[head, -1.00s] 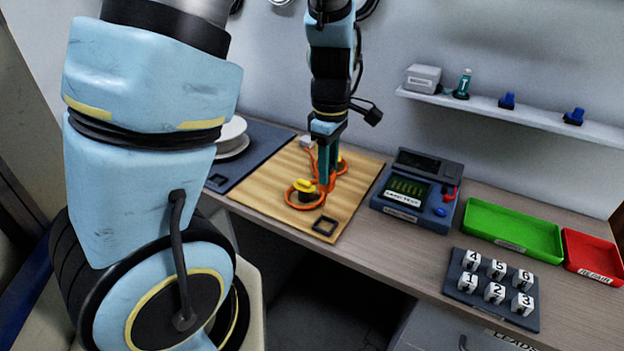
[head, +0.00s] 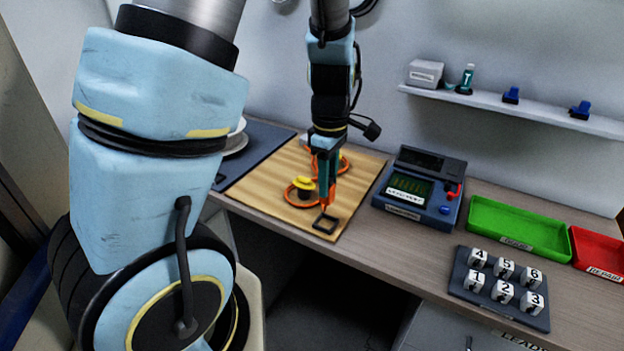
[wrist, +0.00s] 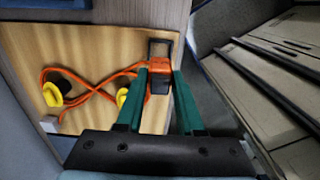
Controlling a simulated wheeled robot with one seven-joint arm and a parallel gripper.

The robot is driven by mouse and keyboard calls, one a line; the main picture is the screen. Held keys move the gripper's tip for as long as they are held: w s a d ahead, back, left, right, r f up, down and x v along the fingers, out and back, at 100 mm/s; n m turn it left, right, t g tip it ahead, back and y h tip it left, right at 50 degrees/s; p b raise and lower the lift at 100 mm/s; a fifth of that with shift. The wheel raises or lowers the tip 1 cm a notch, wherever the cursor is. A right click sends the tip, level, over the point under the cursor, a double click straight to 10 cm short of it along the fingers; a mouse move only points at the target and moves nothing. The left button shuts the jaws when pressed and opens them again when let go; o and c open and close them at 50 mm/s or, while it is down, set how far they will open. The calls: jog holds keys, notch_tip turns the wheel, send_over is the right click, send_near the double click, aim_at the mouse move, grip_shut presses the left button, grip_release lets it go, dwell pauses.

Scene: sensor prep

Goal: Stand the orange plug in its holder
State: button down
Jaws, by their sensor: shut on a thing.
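My gripper (head: 327,182) points down over the front right part of the wooden board. Its green fingers are shut on the orange plug (wrist: 160,82), which also shows below the fingertips in the head view (head: 325,204). The holder is a black square frame (head: 317,229) on the board near its front corner. In the wrist view the holder (wrist: 152,48) is partly covered by the plug. The plug's lower end is at the holder's back edge in the head view; I cannot tell whether it touches or is above it. The orange cable (wrist: 95,88) runs from the plug.
The cable lies looped around yellow-topped posts (head: 303,184) on the wooden board (head: 262,190). A blue tester (head: 418,190) stands to the right, then a green tray (head: 515,232), a red tray (head: 597,250) and numbered blocks on a dark pad (head: 490,290).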

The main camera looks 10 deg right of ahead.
aim_at(327, 200)
jog(key=shift+f+b, duration=0.75)
jog(key=shift+f, duration=0.6)
jog(key=shift+f, duration=0.15)
jog(key=shift+f+b, duration=1)
jog(key=shift+f, duration=0.25)
jog(key=shift+f+b, duration=0.45)
jog(key=shift+f, duration=0.55)
dwell(0.3)
jog(key=shift+c, duration=2.3)
grip_release()
notch_tip(327, 200, up, 8)
jog(key=p, duration=0.8)
jog(key=shift+r, duration=0.1)
